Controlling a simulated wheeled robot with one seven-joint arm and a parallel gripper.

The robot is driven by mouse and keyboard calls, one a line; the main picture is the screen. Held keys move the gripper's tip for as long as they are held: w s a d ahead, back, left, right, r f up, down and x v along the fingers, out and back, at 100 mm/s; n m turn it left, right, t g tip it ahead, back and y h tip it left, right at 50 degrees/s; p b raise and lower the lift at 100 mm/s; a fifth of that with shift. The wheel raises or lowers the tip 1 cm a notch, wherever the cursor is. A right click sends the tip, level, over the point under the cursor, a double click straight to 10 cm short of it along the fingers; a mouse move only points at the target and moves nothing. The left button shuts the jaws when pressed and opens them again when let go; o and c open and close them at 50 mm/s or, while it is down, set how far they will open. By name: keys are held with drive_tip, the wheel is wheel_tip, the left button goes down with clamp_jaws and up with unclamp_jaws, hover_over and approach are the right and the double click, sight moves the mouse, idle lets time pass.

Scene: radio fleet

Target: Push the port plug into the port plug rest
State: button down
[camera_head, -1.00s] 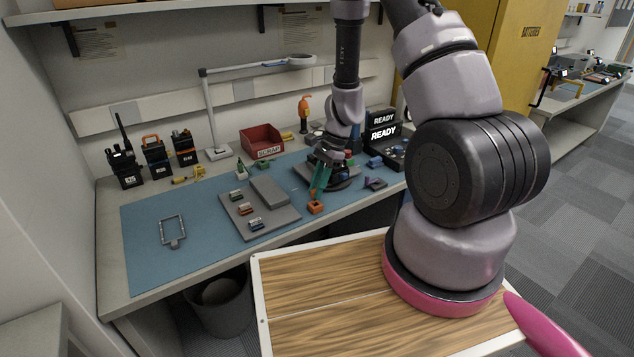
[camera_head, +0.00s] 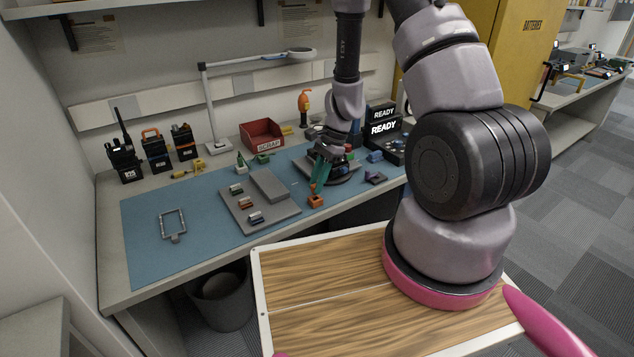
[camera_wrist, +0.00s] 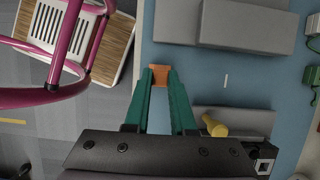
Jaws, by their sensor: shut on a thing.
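My gripper (camera_head: 317,182) is over the front edge of the blue mat, pointing down, with green fingers. Its fingers also show in the wrist view (camera_wrist: 161,78), shut on a small orange piece that looks like the port plug (camera_head: 313,188). Just below the fingertips is an orange block (camera_head: 316,201), which looks like the port plug rest. The plug is over the block or touching it; I cannot tell how far in it sits. In the wrist view an orange surface (camera_wrist: 160,75) shows between the fingertips; plug and rest cannot be told apart there.
A grey tray (camera_head: 265,219) with small coloured parts lies left of the gripper. A yellow-handled tool (camera_wrist: 214,127) is close to the right finger in the wrist view. A red scrap bin (camera_head: 262,135), a lamp (camera_head: 212,110) and radios (camera_head: 155,150) stand behind.

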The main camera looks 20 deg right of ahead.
drive_tip(key=shift+f, duration=1.1)
idle(2.3)
drive_tip(key=shift+c, duration=1)
unclamp_jaws()
drive_tip(key=shift+r, duration=0.1)
drive_tip(key=shift+r, duration=2.4)
